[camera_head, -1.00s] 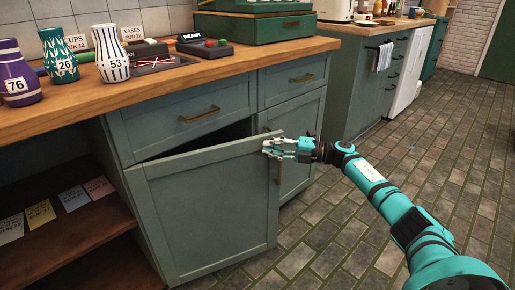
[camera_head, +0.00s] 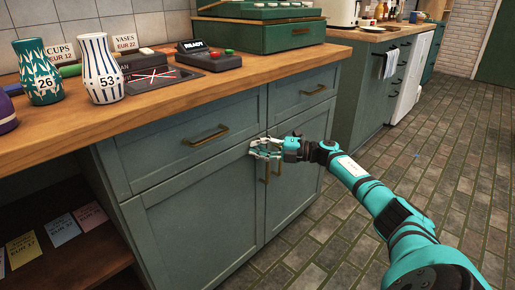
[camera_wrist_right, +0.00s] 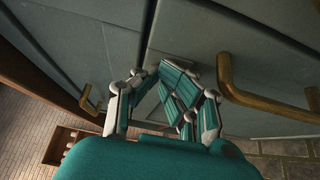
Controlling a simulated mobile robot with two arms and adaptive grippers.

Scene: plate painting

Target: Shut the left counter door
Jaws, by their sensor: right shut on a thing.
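The left counter door (camera_head: 195,230) is a grey-green panel below a drawer. It sits flush or nearly flush with the cabinet front, and I see no clear gap around it. My right gripper (camera_head: 254,149) is at its upper right corner, just above the brass door handles (camera_head: 267,171). The fingers are shut on the door near its top edge; their exact contact is hard to see. In the right wrist view, the fingers (camera_wrist_right: 172,78) lie against the grey-green front, beside a brass handle (camera_wrist_right: 265,103). My left gripper is not in view.
The drawer (camera_head: 205,140) above the door is shut. The wooden counter (camera_head: 160,105) holds vases (camera_head: 101,70) and a card terminal (camera_head: 205,55). An open shelf (camera_head: 85,255) with cards is at the left. The paved floor (camera_head: 430,160) at the right is clear.

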